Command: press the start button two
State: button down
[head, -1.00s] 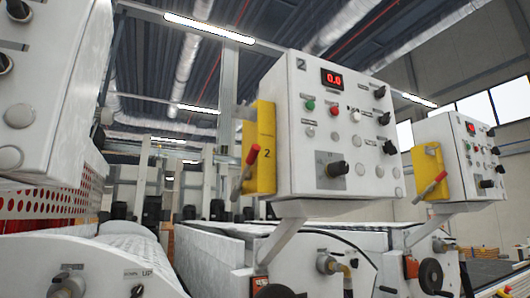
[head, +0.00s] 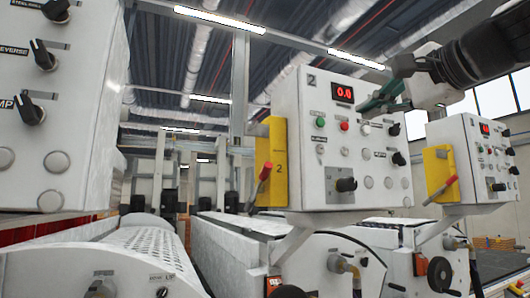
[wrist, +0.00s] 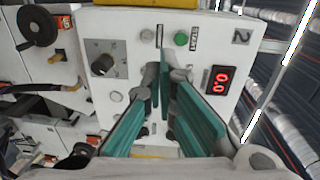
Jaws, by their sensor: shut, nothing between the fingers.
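The control panel (head: 302,185) marked 2 is a white box with a lit red display (head: 344,92). Its green start button (head: 320,122) is at the upper left of the panel face, left of a red button (head: 343,126). The green button also shows in the wrist view (wrist: 181,39), beyond the fingertips and uncovered. My gripper (head: 364,109), with teal finger pads, is shut and empty. In the head view it reaches in from the upper right, its tips right of the red button. In the wrist view my gripper (wrist: 161,75) hides part of the panel's middle. I see no contact with the green button.
A yellow box (head: 271,160) with a red lever sits on the panel's left side. A similar panel (head: 478,160) stands to the right, and a nearer white panel (head: 60,130) is at the left. Coater rollers and machine bodies lie below.

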aim_at(322, 120)
jog(key=r, duration=0.3)
jog(key=shift+s+d+r+m+t, duration=0.15)
jog(key=shift+d+m+t, duration=0.15)
jog(key=shift+d+t, duration=0.1)
jog(key=shift+a, duration=0.1)
jog(key=p+x, duration=0.3)
jog(key=x, duration=1.1)
